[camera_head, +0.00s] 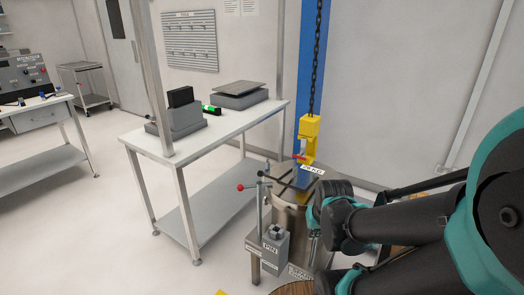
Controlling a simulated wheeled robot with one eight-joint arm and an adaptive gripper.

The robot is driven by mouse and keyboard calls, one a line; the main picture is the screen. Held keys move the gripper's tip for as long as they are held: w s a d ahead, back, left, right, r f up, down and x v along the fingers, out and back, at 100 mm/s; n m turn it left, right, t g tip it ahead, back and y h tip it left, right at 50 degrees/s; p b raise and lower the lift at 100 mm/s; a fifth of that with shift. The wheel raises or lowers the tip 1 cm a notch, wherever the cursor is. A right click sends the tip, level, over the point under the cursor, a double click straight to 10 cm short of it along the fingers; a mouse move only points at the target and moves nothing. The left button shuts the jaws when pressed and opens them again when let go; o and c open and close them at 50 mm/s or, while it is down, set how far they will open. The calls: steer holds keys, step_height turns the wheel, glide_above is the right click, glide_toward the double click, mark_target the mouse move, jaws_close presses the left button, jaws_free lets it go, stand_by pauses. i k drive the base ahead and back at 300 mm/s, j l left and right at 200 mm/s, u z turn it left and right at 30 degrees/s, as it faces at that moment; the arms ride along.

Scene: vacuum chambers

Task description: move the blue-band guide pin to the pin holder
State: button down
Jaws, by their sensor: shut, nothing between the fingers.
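A grey block (274,256) with a small label that seems to read "PIN" stands at the lower middle, beside the steel chamber; I take it for the pin holder. A dark fitting sits on its top; I cannot tell whether it is a socket or a part standing in it. I cannot make out the blue-band guide pin. My dark and teal arm reaches in from the right and covers the chamber's right side. My gripper does not show; its end of the arm is hidden or too unclear to tell.
A white bench (213,131) stands behind left. Floor at lower left is clear.

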mark_target(280, 238)
steer(key=i+j+z, duration=0.1)
steer(key=i+j, duration=0.25)
steer(key=i+j+z, duration=0.1)
steer(key=i+j, duration=0.2)
steer(key=j, duration=0.15)
steer(key=z, duration=0.45)
steer(key=i+j+z, duration=0.1)
steer(key=j, duration=1.2)
steer(key=i+z, duration=0.05)
